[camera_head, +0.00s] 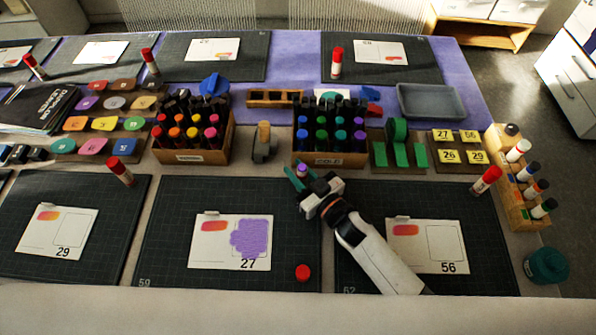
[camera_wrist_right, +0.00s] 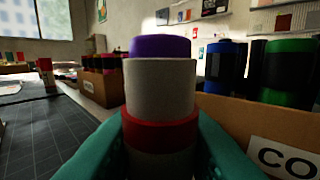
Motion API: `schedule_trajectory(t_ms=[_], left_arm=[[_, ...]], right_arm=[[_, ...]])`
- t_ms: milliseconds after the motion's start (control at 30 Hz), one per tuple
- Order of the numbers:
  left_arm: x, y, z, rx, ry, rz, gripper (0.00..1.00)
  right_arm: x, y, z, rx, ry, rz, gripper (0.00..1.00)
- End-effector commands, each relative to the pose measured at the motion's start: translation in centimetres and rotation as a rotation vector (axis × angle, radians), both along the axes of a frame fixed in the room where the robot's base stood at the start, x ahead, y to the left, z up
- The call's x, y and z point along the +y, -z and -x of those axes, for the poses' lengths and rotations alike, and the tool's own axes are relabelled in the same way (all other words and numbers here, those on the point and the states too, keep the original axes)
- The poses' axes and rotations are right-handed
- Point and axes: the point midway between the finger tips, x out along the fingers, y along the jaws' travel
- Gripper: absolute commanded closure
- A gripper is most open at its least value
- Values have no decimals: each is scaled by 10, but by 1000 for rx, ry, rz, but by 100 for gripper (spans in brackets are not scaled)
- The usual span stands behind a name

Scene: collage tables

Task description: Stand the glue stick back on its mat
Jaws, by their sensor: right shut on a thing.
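My right gripper (camera_head: 301,178) is shut on an uncapped glue stick, with teal fingers on either side. The glue stick (camera_head: 302,169) shows a purple top, and in the right wrist view (camera_wrist_right: 160,85) it stands upright with a pale body and a red band. Its lower end is hidden, so I cannot tell whether it touches anything. It is at the far right corner of the middle dark mat (camera_head: 165,240), in front of a crate. A red cap (camera_head: 303,272) lies on that mat, right of card 27 (camera_head: 205,250), which has a purple patch. My left gripper is not in view.
The crate of cool-coloured bottles (camera_head: 325,159) stands just behind the gripper; a warm-coloured crate (camera_head: 190,156) is further left. Red-capped glue sticks stand on the left mat (camera_head: 122,171) and right mat (camera_head: 486,180). My right arm crosses the right mat beside card 56 (camera_head: 440,265).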

Motion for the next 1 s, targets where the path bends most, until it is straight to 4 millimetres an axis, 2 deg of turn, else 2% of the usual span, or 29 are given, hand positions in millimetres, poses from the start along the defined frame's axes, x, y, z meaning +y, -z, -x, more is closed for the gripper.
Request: schedule_trajectory(t_ms=[133, 567, 600, 733, 767, 800, 867, 1000], left_arm=[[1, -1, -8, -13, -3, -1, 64], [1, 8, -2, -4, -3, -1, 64], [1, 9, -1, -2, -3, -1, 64], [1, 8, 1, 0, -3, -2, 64], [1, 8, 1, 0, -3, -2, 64], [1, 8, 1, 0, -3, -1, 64], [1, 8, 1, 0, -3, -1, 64], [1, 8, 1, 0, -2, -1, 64]], right_arm=[[0, -1, 0, -2, 0, -1, 95], [0, 12, 0, 2, 0, 2, 94], [0, 14, 0, 3, 0, 3, 98], [-1, 16, 1, 7, 1, 6, 100], [-1, 17, 1, 9, 1, 6, 70], [-1, 17, 2, 10, 2, 7, 63], [-1, 16, 1, 7, 1, 5, 53], [0, 14, 1, 4, 1, 3, 53]])
